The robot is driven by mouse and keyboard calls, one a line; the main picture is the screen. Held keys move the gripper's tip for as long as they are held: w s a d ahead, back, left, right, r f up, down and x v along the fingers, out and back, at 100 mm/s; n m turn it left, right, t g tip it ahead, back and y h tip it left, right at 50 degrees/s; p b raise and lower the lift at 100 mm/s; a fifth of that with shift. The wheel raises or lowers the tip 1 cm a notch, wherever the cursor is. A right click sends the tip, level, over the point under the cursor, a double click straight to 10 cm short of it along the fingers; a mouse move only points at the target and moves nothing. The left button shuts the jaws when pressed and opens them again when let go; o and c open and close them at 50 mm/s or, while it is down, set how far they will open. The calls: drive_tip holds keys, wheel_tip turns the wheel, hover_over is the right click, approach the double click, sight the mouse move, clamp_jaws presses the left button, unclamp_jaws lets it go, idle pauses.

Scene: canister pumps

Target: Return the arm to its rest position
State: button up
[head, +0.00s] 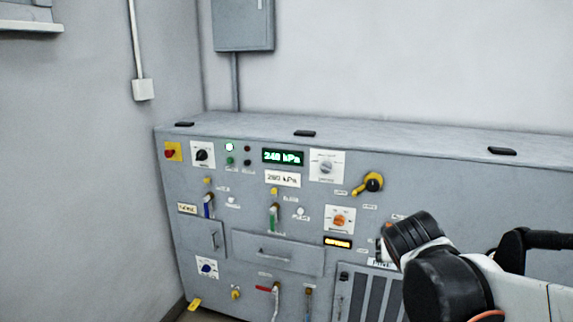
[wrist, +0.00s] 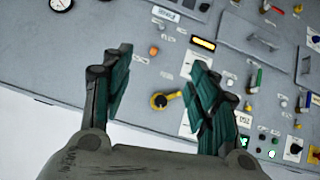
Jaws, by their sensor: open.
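My gripper (wrist: 160,60) is open and empty in the wrist view, with its two green-padded fingers spread apart. The panel appears upside down behind them, and a yellow-and-black rotary handle (wrist: 165,100) shows between the fingers. I cannot tell how far the fingers are from the panel; nothing is held. In the head view my arm (head: 440,270) reaches in from the lower right, with its black joints in front of the panel's lower right part. The fingers cannot be made out there.
The grey control cabinet (head: 450,180) carries several knobs, levers and lamps, a green display reading about 240 kPa (head: 283,157) and a drawer (head: 275,251). A wall box (head: 243,25) hangs above. Open space lies above the cabinet top.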

drive_tip(key=s+a+f+n+g+y, duration=0.1)
drive_tip(key=s+a+f+y, duration=0.1)
drive_tip(key=s, duration=0.7)
drive_tip(key=s+a+f+n+g+y, duration=0.1)
drive_tip(key=s+a+f+y, duration=0.1)
drive_tip(key=s, duration=0.7)
drive_tip(key=shift+s+a+n, duration=0.3)
drive_tip(key=shift+s+a, duration=0.1)
drive_tip(key=shift+a, duration=0.2)
